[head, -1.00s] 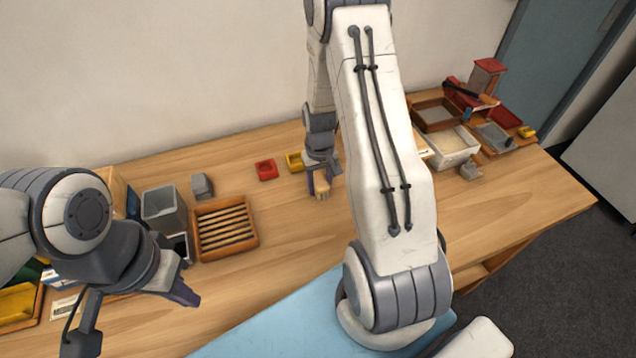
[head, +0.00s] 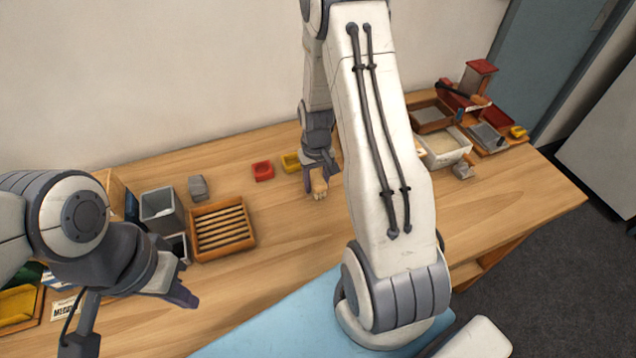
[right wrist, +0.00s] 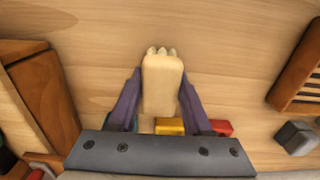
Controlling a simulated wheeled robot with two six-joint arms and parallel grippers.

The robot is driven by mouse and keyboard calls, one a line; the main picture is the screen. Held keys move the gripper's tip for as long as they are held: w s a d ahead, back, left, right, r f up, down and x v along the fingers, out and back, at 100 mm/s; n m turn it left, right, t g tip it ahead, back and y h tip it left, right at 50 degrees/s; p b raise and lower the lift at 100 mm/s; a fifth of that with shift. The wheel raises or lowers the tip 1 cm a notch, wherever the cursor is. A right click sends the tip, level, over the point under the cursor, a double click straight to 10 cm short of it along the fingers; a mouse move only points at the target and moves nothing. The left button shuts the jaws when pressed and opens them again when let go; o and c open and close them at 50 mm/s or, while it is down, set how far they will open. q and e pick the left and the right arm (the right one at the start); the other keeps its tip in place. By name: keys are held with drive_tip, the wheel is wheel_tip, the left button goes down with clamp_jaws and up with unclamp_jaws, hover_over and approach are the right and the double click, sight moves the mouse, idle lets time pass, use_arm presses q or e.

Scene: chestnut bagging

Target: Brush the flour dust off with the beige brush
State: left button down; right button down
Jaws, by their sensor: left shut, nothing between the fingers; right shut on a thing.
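The beige brush (head: 319,187) is in my right gripper (head: 318,177), over the middle of the wooden table. In the right wrist view the brush (right wrist: 161,88) sits between the two purple-grey fingers (right wrist: 160,100), with pale tips at its far end. I cannot tell whether those tips touch the tabletop. My left gripper (head: 188,298) is shut and empty, low at the left near the table's front. I cannot make out any flour dust on the table; part of the table is hidden behind my right arm.
A red dish (head: 262,171) and a yellow dish (head: 291,162) lie behind the brush. A slatted wooden tray (head: 252,244), a grey bin (head: 163,214) and a small grey block (head: 198,188) stand left. Boxes and trays (head: 441,148) crowd the right end. A blue mat (head: 270,330) lies in front.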

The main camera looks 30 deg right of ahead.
sight(317, 179)
drive_tip(key=shift+s+r+p, duration=0.25)
drive_tip(key=shift+r+p, duration=0.4)
drive_tip(key=shift+r, duration=0.4)
drive_tip(key=shift+r+p, duration=1.55)
drive_tip(key=shift+r, duration=0.3)
